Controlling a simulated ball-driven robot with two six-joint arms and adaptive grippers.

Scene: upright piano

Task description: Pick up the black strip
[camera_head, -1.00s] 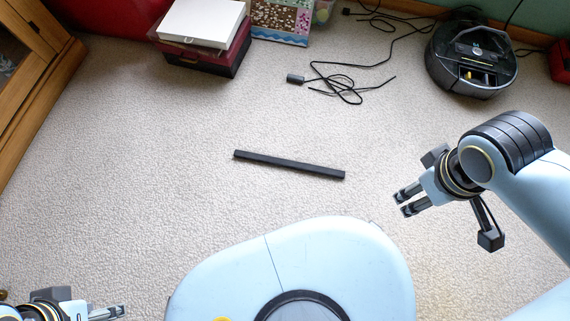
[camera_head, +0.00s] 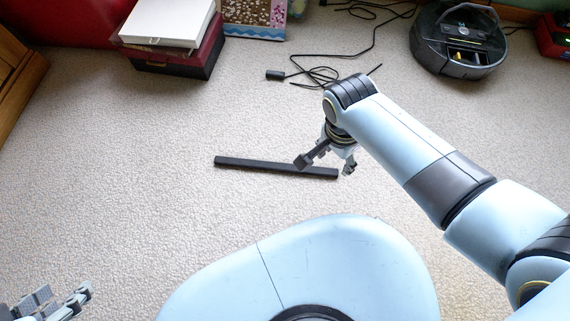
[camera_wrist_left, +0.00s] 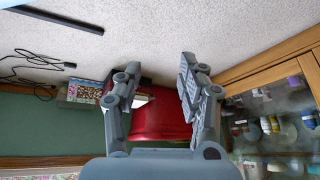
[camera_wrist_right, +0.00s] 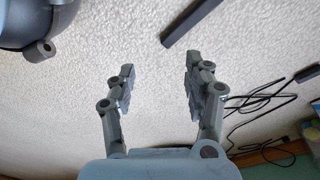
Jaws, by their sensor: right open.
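The black strip (camera_head: 255,164) lies flat on the pale carpet in the head view, with its right end near my right gripper. It also shows in the left wrist view (camera_wrist_left: 58,19) and at the top of the right wrist view (camera_wrist_right: 190,22). My right gripper (camera_head: 348,168) hangs by the strip's right end, partly hidden by its own wrist. Its fingers (camera_wrist_right: 158,88) are apart, with only carpet between them. My left gripper (camera_head: 83,297) is at the lower left of the head view, far from the strip. Its fingers (camera_wrist_left: 155,88) are apart and empty.
Black cables (camera_head: 318,75) lie on the carpet beyond the strip. A robot vacuum (camera_head: 458,42) stands at the back right. Stacked boxes (camera_head: 172,45) stand at the back left. A wooden cabinet (camera_wrist_left: 285,75) is at the left. Carpet around the strip is clear.

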